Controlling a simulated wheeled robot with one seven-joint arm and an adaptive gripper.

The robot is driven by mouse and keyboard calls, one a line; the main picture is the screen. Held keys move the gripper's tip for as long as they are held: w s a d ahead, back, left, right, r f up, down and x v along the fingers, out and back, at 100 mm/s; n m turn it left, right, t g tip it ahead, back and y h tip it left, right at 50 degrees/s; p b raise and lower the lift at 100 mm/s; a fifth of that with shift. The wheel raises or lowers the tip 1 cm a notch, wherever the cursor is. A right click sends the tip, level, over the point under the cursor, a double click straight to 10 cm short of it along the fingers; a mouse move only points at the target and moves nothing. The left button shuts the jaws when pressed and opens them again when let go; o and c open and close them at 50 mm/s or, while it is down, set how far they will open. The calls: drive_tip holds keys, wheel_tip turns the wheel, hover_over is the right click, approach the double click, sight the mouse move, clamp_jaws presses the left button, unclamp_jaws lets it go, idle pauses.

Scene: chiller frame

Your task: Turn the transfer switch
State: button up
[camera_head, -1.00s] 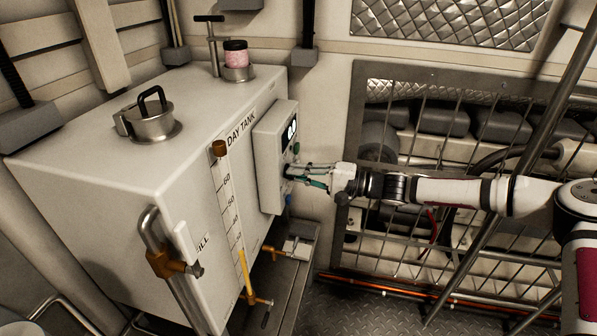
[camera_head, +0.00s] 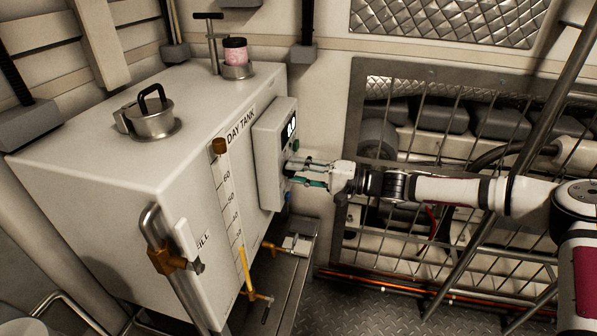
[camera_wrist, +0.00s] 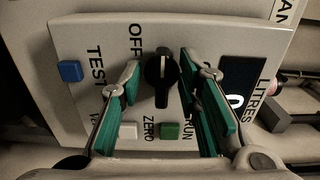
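A black rotary knob with a white pointer line (camera_wrist: 161,80) is on the pale control panel, among the labels OFF, TEST, ZERO and RUN. The pointer line is at the knob's upper end in the wrist view. My gripper (camera_wrist: 160,70) is open, with one green-padded finger on each side of the knob. Narrow gaps seem to show on both sides; I cannot tell whether either pad touches. In the head view my gripper (camera_head: 291,171) reaches the face of the control box (camera_head: 266,160) from the right, and its fingers hide the knob.
The panel also has a blue button (camera_wrist: 70,71), a white button (camera_wrist: 128,130), a green button (camera_wrist: 169,131) and a display (camera_wrist: 240,80). The box is on the day tank (camera_head: 100,190). A metal grille (camera_head: 450,140) stands behind my arm.

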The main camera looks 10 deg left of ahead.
drive_tip(key=d, duration=1.2)
drive_tip(key=shift+s, duration=0.15)
